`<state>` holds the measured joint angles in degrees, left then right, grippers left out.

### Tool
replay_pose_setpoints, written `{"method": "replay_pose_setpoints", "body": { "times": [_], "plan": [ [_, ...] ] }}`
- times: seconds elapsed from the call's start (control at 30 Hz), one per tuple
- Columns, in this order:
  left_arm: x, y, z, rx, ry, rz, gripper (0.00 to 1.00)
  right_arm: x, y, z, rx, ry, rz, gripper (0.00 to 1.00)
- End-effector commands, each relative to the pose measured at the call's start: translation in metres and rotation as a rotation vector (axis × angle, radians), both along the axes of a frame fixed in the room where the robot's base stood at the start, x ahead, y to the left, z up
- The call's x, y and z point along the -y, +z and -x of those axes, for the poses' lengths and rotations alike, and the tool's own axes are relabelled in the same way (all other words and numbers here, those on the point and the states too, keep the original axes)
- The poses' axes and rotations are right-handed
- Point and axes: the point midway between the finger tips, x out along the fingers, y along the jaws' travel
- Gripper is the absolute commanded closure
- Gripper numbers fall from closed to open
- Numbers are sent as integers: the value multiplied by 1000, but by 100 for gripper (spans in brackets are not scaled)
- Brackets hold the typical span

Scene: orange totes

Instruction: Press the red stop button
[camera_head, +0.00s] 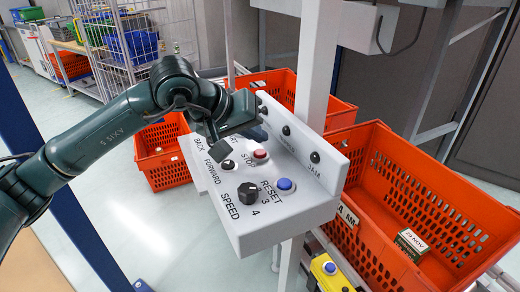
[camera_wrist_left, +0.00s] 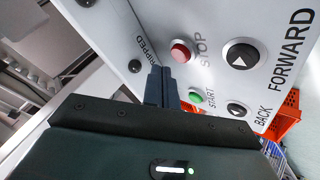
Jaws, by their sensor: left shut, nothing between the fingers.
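My left gripper (camera_head: 262,134) is over the far part of the panel, just beyond the red button. In the left wrist view its shut fingertips (camera_wrist_left: 158,72) are beside the red button, with nothing held. I cannot tell whether the tips touch the panel. The green start button (camera_wrist_left: 195,97) shows near the fingers in the wrist view. My right gripper is not in view.
The panel also has a blue reset button (camera_head: 285,184), a black speed knob (camera_head: 248,193) and a black forward button (camera_head: 228,164). A raised panel edge with dark lamps (camera_head: 315,157) stands behind. Orange totes (camera_head: 400,178) surround the panel, and a white post (camera_head: 317,70) rises behind it.

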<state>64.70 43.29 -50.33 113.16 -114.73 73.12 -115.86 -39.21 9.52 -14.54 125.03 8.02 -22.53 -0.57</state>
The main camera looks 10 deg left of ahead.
Motion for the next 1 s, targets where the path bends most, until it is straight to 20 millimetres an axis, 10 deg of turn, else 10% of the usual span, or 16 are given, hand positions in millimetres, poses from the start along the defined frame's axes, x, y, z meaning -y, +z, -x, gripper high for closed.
{"method": "replay_pose_setpoints", "body": {
  "times": [0.4,1.0],
  "plan": [
    [0,42,0,0,-1,1,100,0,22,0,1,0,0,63],
    [0,42,0,0,0,0,100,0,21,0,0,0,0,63]
  ]
}}
